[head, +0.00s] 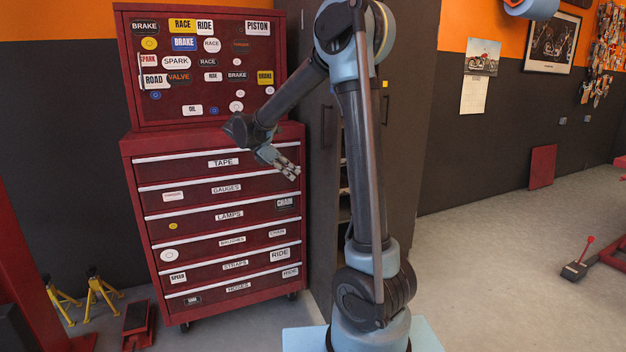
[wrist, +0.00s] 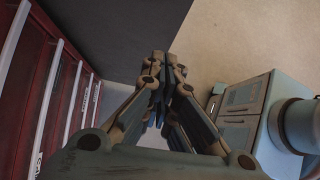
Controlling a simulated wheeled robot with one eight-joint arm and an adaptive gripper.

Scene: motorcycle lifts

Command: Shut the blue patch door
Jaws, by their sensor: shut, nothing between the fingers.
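A dark two-door cabinet stands behind my arm in the head view. Its right door (head: 405,130) carries a small yellow patch. Its left door (head: 322,200) stands ajar, with shelves showing in the gap beside it. I see no blue patch on either door; my arm covers part of the cabinet. My gripper (head: 292,171) is shut and empty, in front of the right end of the tool chest's upper drawers, left of the cabinet. In the wrist view the fingers (wrist: 162,75) are together, with nothing between them.
A red tool chest (head: 222,179) with labelled drawers and a stickered top box stands left of the cabinet. Yellow stands (head: 98,295) are on the floor at far left. A red-handled jack (head: 577,269) lies at right.

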